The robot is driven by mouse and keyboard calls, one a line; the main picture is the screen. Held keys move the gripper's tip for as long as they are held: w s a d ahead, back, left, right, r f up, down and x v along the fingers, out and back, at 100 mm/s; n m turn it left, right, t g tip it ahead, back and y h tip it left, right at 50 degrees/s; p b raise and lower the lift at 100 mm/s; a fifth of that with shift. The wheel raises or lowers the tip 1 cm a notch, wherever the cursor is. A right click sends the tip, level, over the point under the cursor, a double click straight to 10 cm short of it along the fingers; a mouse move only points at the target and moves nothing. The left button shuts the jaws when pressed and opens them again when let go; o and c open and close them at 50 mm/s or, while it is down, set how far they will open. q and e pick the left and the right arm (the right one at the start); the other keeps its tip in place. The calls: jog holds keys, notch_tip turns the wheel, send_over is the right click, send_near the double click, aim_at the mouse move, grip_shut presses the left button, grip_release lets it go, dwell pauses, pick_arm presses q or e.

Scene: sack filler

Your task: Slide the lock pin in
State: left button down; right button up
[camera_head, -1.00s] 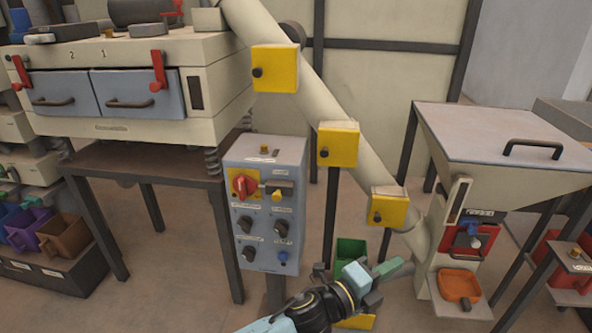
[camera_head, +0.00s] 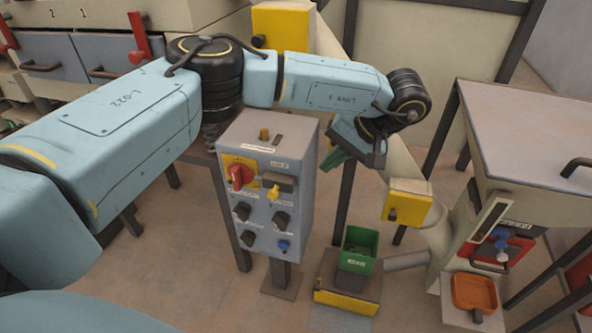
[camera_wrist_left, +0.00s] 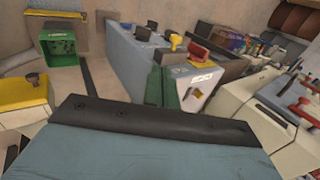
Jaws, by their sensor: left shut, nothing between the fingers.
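The grey control box (camera_head: 268,185) stands upright on a post in the middle of the head view. Its front has a red rotary switch (camera_head: 240,176), a dark block with a yellow knob (camera_head: 273,193) beside it, and several dark knobs. I cannot tell which part is the lock pin. My left gripper (camera_head: 335,158) is shut and empty, to the right of the box and apart from it. Its green fingers (camera_wrist_left: 172,88) also show in the left wrist view, with the box (camera_wrist_left: 140,60) behind them. My right gripper is not in view.
A sloping pipe with yellow boxes (camera_head: 408,203) runs behind my left arm. A green bin (camera_head: 358,248) stands on a low stand right of the control box. A hopper (camera_head: 520,150) with an orange tray (camera_head: 474,293) stands at right. Floor in front is clear.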

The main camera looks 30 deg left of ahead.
aim_at(276, 190)
pick_arm(q)
jog(key=shift+a+r, duration=0.3)
jog(key=shift+a, duration=0.05)
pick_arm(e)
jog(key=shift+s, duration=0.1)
